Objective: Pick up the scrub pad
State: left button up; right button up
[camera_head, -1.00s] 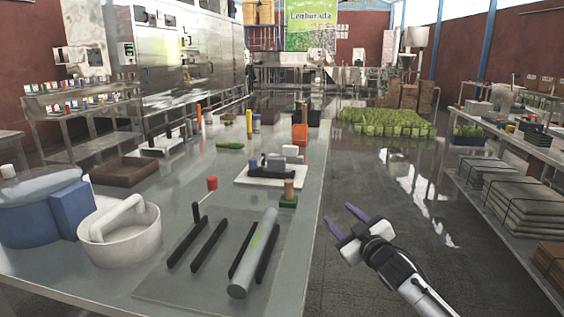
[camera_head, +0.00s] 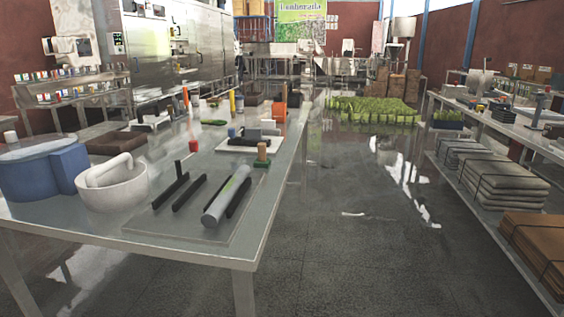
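I cannot tell for sure which item is the scrub pad. A small dark green piece (camera_head: 261,163) with a tan upright block (camera_head: 262,151) on it sits near the right edge of the steel table (camera_head: 150,222). A flat green item (camera_head: 213,122) lies farther back on the same table. Neither of my grippers shows in the head view now, so nothing is seen held.
A grey cylinder (camera_head: 226,196) lies beside black bars on a flat plate. A white bowl (camera_head: 112,190) and a blue container (camera_head: 40,172) stand at the left. A white tray (camera_head: 236,146) holds small blocks. The floor (camera_head: 350,235) right of the table is clear.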

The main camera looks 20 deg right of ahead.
aim_at(262, 161)
jog(key=z, duration=1.8)
jog(key=i, duration=3.15)
jog(key=u, duration=2.4)
